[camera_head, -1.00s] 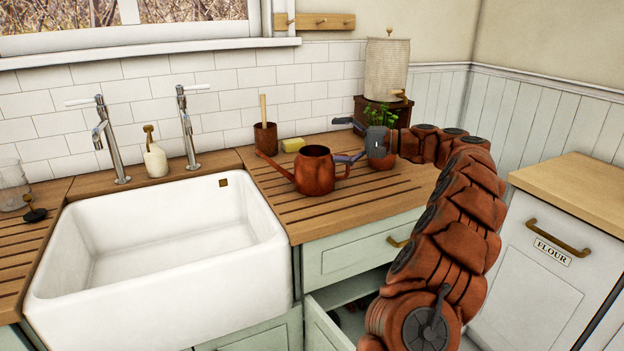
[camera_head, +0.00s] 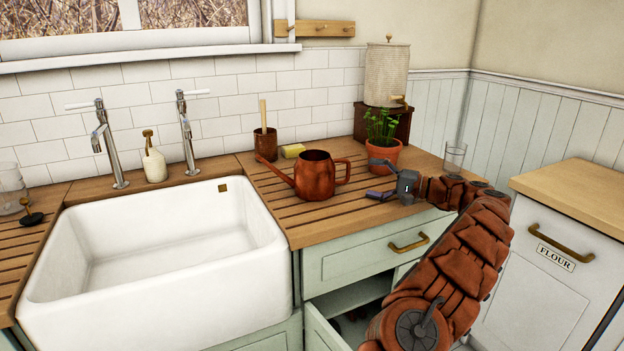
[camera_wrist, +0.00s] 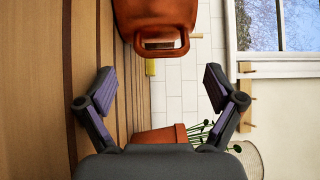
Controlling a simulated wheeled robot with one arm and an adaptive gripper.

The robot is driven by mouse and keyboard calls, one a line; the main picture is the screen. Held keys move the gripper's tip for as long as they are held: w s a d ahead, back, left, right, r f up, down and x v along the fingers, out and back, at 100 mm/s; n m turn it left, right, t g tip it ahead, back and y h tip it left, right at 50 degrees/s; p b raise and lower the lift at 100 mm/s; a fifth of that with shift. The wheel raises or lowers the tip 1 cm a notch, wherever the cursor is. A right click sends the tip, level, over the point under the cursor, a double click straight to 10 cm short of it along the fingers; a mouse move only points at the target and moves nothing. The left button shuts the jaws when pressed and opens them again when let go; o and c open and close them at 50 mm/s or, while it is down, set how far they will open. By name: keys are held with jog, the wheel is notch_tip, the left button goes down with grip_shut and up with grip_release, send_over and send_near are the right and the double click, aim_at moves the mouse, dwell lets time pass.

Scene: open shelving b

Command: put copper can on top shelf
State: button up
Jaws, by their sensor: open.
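The copper can (camera_head: 315,177) is a watering can with a spout to the left and a loop handle to the right. It stands upright on the wooden counter right of the sink. My gripper (camera_head: 375,182) is open and empty, right of the can and apart from its handle, low over the counter. In the wrist view the can (camera_wrist: 155,15) shows at the top, its handle (camera_wrist: 162,44) facing me, ahead of and between the two spread fingers (camera_wrist: 160,88). No top shelf shows in these views.
A potted plant (camera_head: 384,152) stands just behind my gripper. A clear glass (camera_head: 455,158) is to the right. A copper cup with a brush (camera_head: 265,143) and a yellow sponge (camera_head: 292,151) sit behind the can.

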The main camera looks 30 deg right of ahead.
jog(key=shift+x, duration=3.8)
jog(key=shift+r, duration=0.1)
jog(key=c, duration=1)
jog(key=shift+r, duration=0.15)
jog(key=shift+c, duration=0.2)
